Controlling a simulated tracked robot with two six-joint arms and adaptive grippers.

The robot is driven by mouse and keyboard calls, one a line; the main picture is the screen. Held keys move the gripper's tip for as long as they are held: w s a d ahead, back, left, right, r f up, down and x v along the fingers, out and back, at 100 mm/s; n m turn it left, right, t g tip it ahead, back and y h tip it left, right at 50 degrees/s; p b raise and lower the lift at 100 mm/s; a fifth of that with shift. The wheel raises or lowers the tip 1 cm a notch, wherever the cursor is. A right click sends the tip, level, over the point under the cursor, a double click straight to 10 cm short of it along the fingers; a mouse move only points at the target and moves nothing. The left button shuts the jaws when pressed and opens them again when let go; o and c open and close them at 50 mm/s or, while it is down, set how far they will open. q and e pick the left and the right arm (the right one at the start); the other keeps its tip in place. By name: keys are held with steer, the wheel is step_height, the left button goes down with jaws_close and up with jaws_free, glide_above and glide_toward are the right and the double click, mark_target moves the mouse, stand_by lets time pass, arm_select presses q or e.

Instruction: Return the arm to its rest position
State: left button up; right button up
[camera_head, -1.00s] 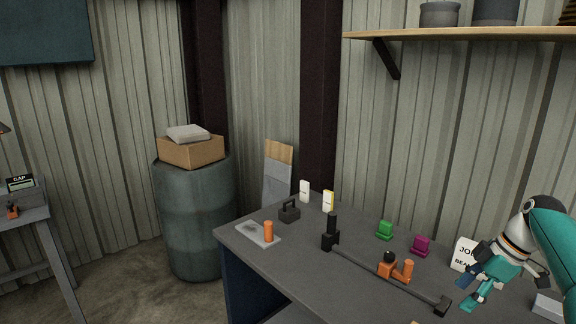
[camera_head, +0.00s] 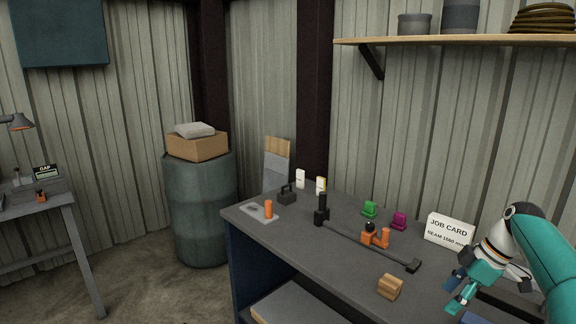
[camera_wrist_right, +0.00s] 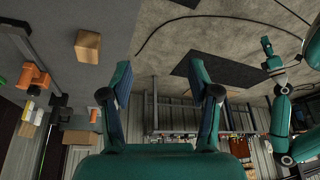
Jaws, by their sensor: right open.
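My right arm comes in from the right in the head view. Its gripper (camera_head: 460,298) is open and empty, fingers pointing down and left, at the right part of the grey bench (camera_head: 300,238). In the right wrist view the two fingers (camera_wrist_right: 161,82) stand wide apart with nothing between them. A teal arm of mine shows at the right of that view, with its end (camera_wrist_right: 268,50) too small to read. The left gripper is not in the head view.
A wooden block (camera_head: 390,287), an orange clamp-like piece (camera_head: 374,237) on a dark bar and a job card (camera_head: 449,231) are on the bench near the right gripper. Green (camera_head: 369,209) and magenta (camera_head: 398,221) pieces stand behind. A shelf (camera_head: 450,40) hangs above.

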steer(key=w+a+f+m, duration=0.2)
steer(key=a+f+m, duration=0.3)
steer(key=f, duration=1)
steer(key=s+a+f+m, duration=0.3)
steer(key=s+a+f, duration=0.2)
steer(key=a+f, duration=0.65)
steer(key=s+a+f+m, duration=0.2)
steer(key=s+a+f, duration=0.1)
steer(key=s, duration=0.5)
steer(key=s+a+f+m, duration=0.2)
steer(key=s+a+f, duration=0.1)
steer(key=s, duration=0.5)
steer(key=s+a+f+m+g, duration=0.1)
steer(key=s+a+f+m, duration=0.1)
steer(key=s, duration=0.5)
steer(key=a+f, duration=0.1)
steer(key=a, duration=0.1)
steer(key=shift+s+a+f+m, duration=0.25)
steer(key=shift+s+a+m, duration=0.1)
steer(key=shift+s+m, duration=0.05)
